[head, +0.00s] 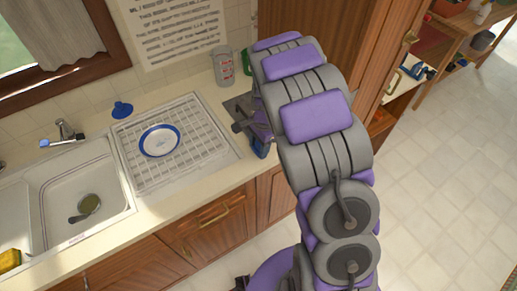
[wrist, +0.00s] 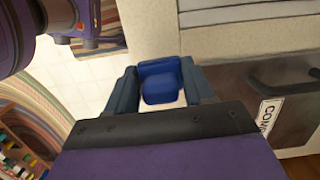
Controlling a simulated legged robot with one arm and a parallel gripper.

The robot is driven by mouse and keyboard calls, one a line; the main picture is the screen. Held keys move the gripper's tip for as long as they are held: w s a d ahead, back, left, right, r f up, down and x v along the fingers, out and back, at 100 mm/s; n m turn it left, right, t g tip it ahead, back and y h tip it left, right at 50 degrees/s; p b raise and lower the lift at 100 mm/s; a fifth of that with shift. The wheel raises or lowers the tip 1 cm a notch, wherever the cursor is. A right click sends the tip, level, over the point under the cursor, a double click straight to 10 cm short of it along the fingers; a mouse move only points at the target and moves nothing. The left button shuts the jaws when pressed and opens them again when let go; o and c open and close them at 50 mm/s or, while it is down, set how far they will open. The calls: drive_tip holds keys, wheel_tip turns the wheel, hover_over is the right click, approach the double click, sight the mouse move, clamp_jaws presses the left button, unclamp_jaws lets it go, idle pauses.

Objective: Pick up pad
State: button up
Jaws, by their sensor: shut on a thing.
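My gripper (wrist: 161,84) has its two dark blue-teal fingers on either side of a small blue block-like thing, which I take to be the pad (wrist: 160,88). It is shut on this thing. In the head view my gripper (head: 260,142) is at the right end of the counter, near its front edge, mostly behind my own arm. A bit of blue shows there, but I cannot tell pad from fingers.
A sink (head: 95,175) lies left. A tall wooden cabinet (head: 345,40) stands right. Floor (head: 440,180) is clear.

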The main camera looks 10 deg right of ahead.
drive_tip(key=s+r+p, duration=0.1)
drive_tip(key=s, duration=1.5)
drive_tip(key=shift+r+p, duration=0.15)
drive_tip(key=shift+p, duration=0.25)
drive_tip(key=o, duration=0.6)
drive_tip(key=c, duration=0.4)
drive_tip(key=shift+w, duration=0.1)
